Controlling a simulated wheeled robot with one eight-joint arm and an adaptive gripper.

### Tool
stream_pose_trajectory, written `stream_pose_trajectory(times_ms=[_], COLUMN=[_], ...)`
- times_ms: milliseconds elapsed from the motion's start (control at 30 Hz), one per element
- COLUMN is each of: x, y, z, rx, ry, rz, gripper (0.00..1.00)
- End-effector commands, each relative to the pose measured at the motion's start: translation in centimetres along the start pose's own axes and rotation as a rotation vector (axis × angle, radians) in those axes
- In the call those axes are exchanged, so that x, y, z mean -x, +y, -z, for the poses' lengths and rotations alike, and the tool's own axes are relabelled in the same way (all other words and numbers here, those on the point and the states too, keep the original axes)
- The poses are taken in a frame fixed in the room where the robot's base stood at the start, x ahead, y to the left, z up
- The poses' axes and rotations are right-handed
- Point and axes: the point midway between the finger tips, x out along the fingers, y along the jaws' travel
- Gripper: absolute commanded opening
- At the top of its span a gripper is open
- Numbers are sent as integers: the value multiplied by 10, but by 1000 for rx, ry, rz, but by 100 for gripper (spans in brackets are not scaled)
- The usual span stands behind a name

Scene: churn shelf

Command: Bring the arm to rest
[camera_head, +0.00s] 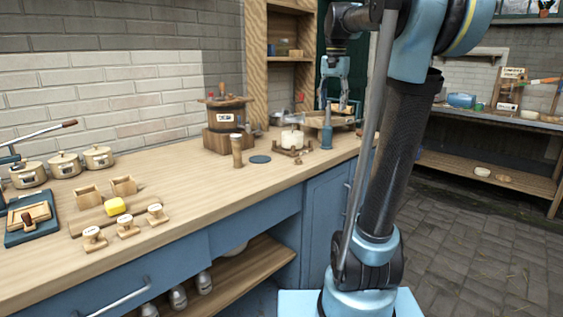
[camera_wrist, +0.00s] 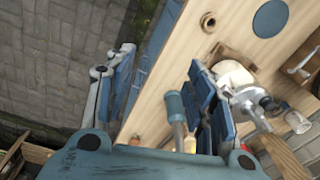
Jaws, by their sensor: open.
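My gripper (camera_head: 334,98) is open at the end of my blue arm, above the back right end of the wooden counter (camera_head: 190,195). Its fingers point down, over or close beside a blue upright object (camera_head: 326,136) with a narrow top. In the wrist view my gripper (camera_wrist: 160,60) has its two blue fingers spread wide. A blue cylinder on a metal stem (camera_wrist: 175,105) shows in the gap nearer the right finger. No held object shows between the fingers. The exact clearance to the blue object cannot be told.
A wooden shelf post (camera_head: 256,60) rises behind. The paved floor (camera_head: 470,240) at right is open.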

Motion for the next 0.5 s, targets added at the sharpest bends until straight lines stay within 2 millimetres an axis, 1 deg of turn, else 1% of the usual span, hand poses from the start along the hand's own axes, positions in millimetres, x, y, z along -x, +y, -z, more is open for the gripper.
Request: stream_pose_trajectory(times_ms=[33, 267, 467, 500], x=[-12, -67, -122, -134], y=[9, 46, 78, 84], z=[-13, -66, -112, -121], rx=[23, 146, 255, 276], ry=[6, 34, 59, 65], rz=[4, 18, 27, 29], gripper=[50, 50, 50, 50])
